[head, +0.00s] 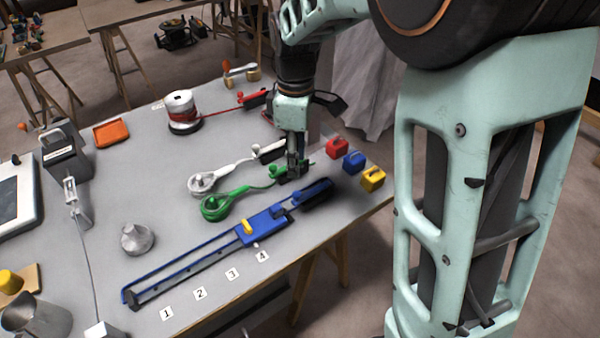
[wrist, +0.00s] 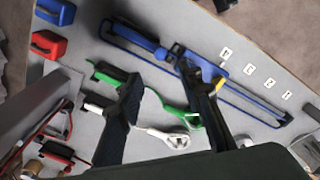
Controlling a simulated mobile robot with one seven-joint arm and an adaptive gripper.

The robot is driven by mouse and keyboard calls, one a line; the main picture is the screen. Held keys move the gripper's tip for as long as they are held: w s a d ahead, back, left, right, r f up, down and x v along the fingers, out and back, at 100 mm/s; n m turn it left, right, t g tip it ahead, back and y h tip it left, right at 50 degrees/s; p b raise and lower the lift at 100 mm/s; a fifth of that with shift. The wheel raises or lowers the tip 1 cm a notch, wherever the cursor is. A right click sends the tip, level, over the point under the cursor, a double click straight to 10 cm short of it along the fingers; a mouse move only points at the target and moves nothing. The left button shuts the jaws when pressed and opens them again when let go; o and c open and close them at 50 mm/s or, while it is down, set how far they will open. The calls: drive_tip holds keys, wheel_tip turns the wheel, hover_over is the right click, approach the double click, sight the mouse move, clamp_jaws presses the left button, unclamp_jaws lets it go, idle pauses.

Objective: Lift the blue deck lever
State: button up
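The blue deck lever lies along the table's front edge in the head view. Its dark blue handle (head: 314,193) is at the right, and a blue block (head: 263,228) with a yellow knob sits on a long blue rail (head: 185,270). In the wrist view the blue handle (wrist: 128,34) is at the top, with the rail running to the right. My gripper (head: 295,172) points down over the green lever's handle end, behind the blue handle. In the wrist view its two fingers (wrist: 158,80) are apart, with the green lever showing between them. I see nothing held.
The green lever (head: 215,207) and white lever (head: 203,182) lie just behind the blue one. A red lever (head: 256,98) with a spool (head: 182,108) is farther back. Red, blue and yellow blocks (head: 373,179) stand near the right edge. Number tags line the front.

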sight(297, 192)
wheel_tip(297, 192, down, 11)
drive_tip(key=shift+s+r, duration=0.1)
idle(0.4)
clamp_jaws()
